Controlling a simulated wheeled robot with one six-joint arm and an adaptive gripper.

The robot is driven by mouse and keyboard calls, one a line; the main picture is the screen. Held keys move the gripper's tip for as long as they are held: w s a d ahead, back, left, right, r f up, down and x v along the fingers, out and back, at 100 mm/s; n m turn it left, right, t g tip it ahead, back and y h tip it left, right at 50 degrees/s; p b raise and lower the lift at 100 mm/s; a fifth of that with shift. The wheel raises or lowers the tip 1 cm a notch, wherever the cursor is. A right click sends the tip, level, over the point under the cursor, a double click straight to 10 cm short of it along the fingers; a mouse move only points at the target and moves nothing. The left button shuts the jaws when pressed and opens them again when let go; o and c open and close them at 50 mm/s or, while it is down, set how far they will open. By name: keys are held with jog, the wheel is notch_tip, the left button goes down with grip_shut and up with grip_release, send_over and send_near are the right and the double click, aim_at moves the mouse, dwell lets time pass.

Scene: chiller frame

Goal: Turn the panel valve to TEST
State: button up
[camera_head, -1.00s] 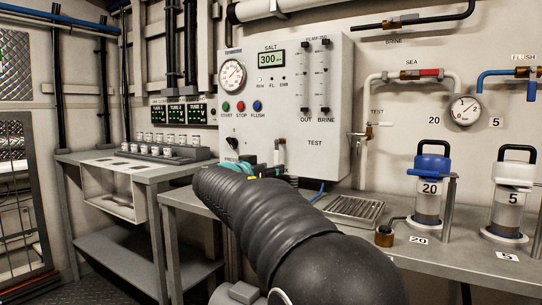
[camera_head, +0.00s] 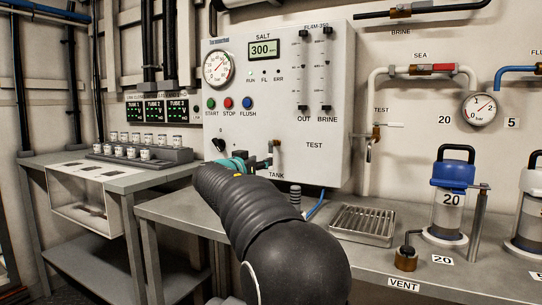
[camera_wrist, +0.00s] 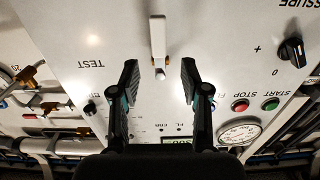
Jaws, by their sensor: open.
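The panel valve (camera_head: 277,153) is a pale lever on the white panel, left of the TEST label (camera_head: 314,145) and above the TANK label (camera_head: 276,175). The lever stands upright in line with TANK, not toward TEST. The wrist view, which is upside down, shows the white lever (camera_wrist: 157,38) just ahead of the fingertips. My gripper (camera_wrist: 160,69) is open, one black finger either side of the lever's line, and holds nothing. In the head view my gripper (camera_head: 262,162) is just left of the lever, partly hidden by my arm. Contact cannot be told.
A black knob (camera_head: 219,145) and START, STOP and FLUSH buttons (camera_head: 229,103) are left on the panel. Below right, a drip tray (camera_head: 363,224) and a blue-topped canister (camera_head: 447,190) stand on the bench. A TEST pipe (camera_head: 369,160) runs right of the panel.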

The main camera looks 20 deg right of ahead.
aim_at(271, 154)
jog(key=p+x, duration=0.2)
jog(key=x, duration=0.5)
jog(key=shift+w+d, duration=0.1)
jog(key=shift+d, duration=0.1)
grip_shut()
